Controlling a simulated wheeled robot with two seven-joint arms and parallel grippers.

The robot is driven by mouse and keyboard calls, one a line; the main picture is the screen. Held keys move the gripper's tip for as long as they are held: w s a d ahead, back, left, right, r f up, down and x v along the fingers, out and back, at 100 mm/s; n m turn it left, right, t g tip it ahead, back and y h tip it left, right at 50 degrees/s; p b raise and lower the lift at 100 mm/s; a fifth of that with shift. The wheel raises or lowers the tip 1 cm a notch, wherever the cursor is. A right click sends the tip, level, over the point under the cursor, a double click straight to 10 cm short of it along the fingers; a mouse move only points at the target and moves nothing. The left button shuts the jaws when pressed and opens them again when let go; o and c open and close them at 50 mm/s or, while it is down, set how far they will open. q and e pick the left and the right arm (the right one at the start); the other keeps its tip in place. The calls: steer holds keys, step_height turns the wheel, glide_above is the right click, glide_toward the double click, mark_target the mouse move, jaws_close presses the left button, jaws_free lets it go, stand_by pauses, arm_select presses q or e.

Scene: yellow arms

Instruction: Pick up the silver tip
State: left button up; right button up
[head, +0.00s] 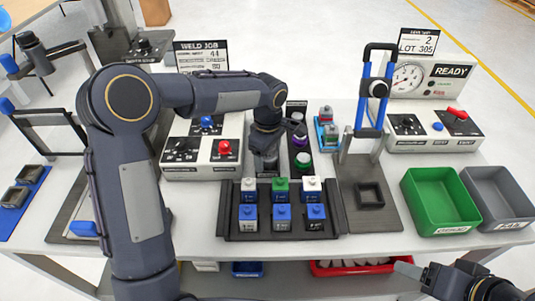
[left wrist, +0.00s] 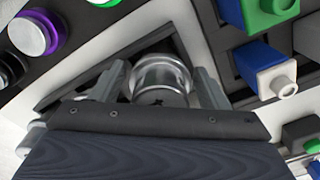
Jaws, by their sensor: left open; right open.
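The silver tip (left wrist: 160,77) is a short, shiny metal cylinder in a dark angular holder (left wrist: 110,75) in the left wrist view. My left gripper (left wrist: 160,88) is open, with one finger on each side of the tip; I cannot tell whether they touch it. In the head view my left gripper (head: 266,160) points down behind the block tray, and it hides the tip there. My right gripper (head: 412,270) is open at the lower right, in front of the table, away from the tip.
Purple- and green-topped cylinders (head: 302,160) stand on a dark strip just right of the left gripper. A tray (head: 230,228) of coloured blocks lies in front. A switch box (head: 190,171) is to the left; a blue-handled press (head: 372,95) and green bin (head: 440,200) are to the right.

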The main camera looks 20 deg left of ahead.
arm_select(q)
steer(key=c, duration=1.1)
steer(key=shift+r, duration=0.15)
steer(key=shift+r, duration=0.3)
step_height(320, 180, up, 2)
steer(key=shift+r, duration=0.1)
steer(key=s+d+r+b, duration=0.2)
steer(key=s+r, duration=0.7)
steer(key=s, duration=0.5)
steer(key=shift+r, duration=0.4)
